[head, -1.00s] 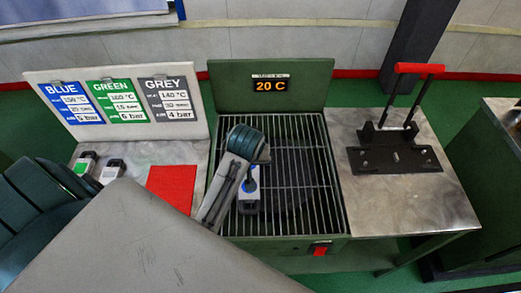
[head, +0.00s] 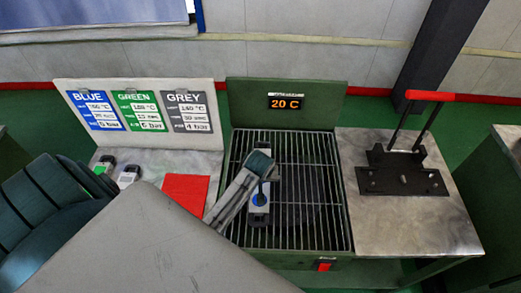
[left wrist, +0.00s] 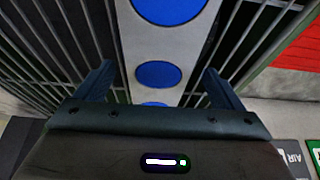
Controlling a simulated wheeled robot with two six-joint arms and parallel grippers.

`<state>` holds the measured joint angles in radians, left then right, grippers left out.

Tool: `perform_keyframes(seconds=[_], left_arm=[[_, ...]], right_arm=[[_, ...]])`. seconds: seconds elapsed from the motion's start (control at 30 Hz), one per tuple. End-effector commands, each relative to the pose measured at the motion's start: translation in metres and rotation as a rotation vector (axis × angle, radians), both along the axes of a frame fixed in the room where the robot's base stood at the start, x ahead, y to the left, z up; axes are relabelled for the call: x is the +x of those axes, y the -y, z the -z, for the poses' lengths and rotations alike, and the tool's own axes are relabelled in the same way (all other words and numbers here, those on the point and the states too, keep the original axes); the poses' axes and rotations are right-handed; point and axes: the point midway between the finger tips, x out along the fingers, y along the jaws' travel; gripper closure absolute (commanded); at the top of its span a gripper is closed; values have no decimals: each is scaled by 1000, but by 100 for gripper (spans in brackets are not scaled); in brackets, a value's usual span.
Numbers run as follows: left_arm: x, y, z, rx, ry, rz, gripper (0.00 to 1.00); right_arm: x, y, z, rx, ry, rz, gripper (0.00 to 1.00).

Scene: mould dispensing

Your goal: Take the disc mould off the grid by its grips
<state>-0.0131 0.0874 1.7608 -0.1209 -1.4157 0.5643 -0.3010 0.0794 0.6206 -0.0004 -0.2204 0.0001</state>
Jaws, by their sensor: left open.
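The disc mould (head: 259,218), a narrow grey bar with a blue disc on it, lies on the dark wire grid (head: 318,226), left of the grid's middle. In the left wrist view the bar (left wrist: 190,45) shows close up, with several blue discs along it. My left gripper (head: 263,187) is over the far part of the mould, pointing down. In the left wrist view its two fingers (left wrist: 157,74) are open, one on each side of the bar. I cannot tell whether they touch it. The mould's grips are not clearly seen. My right gripper is not in view.
A red mat (head: 186,188) lies left of the grid, with small green-topped (head: 105,163) and grey-topped (head: 130,174) blocks beyond. A sign board (head: 150,139) and a panel reading 20 C (head: 286,102) stand behind. A press with a red handle (head: 430,96) stands on the right table.

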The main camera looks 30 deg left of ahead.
Motion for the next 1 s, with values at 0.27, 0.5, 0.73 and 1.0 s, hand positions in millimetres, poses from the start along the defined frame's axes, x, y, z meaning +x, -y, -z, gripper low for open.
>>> perform_keyframes(seconds=[0.27, 0.5, 0.73, 1.0], left_arm=[[1, 0, 3, 0, 2, 0, 11], [1, 0, 3, 0, 1, 0, 58], [2, -1, 1, 0, 6, 0, 87], [3, -1, -7, 1, 9, 1, 87]], right_arm=[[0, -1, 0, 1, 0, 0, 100], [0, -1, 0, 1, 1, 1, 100], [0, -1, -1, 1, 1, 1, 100], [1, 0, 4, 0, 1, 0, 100]])
